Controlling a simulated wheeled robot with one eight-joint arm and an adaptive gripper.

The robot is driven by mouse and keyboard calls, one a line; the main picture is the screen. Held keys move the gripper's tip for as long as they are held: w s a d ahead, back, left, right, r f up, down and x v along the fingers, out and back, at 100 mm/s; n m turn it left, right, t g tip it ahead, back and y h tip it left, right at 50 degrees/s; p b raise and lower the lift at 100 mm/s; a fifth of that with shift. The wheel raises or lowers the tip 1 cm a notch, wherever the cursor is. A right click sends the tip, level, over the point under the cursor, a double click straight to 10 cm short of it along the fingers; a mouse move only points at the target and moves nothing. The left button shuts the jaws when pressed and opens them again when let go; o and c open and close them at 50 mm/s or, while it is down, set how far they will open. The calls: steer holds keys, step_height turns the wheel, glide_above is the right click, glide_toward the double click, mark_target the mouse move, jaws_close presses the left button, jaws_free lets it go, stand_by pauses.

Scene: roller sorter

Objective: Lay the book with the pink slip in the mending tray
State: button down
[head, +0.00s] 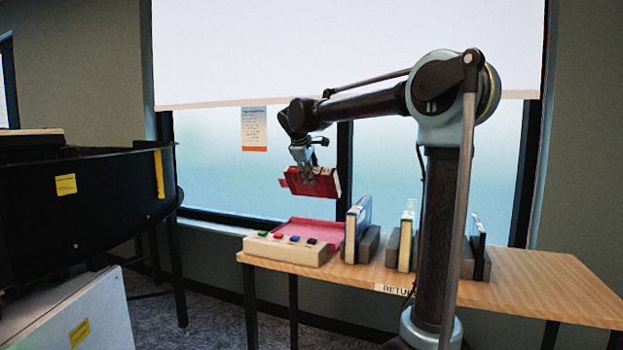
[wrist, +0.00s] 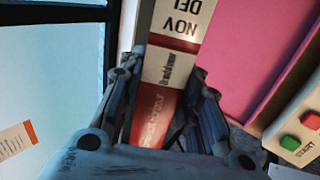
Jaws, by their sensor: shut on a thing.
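My gripper (head: 308,176) is shut on a red book (head: 325,184) and holds it in the air above the table. A small pinkish-red tab shows at the book's left end in the head view; I cannot tell for sure that it is the slip. In the wrist view the fingers (wrist: 163,90) grip both sides of the red and white spine (wrist: 170,65). A shallow pink tray (head: 312,231) lies on the table below the book, behind a button box. It also shows in the wrist view (wrist: 250,50), to the right of the spine. I see no label on it.
The cream button box (head: 285,252) has several coloured buttons. Upright books in grey holders (head: 370,245) stand right of the tray. The wooden table (head: 540,285) is bare at its right end. A black round-sided machine (head: 110,205) stands at left, and a window is behind.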

steer(key=shift+s+d+f, duration=0.25)
steer(key=shift+f, duration=0.15)
step_height(320, 180, down, 12)
steer(key=shift+r, duration=0.2)
stand_by(0.9)
steer(key=c, duration=1.1)
jaws_free()
steer(key=shift+s+r, duration=0.1)
steer(key=shift+v, duration=4.4)
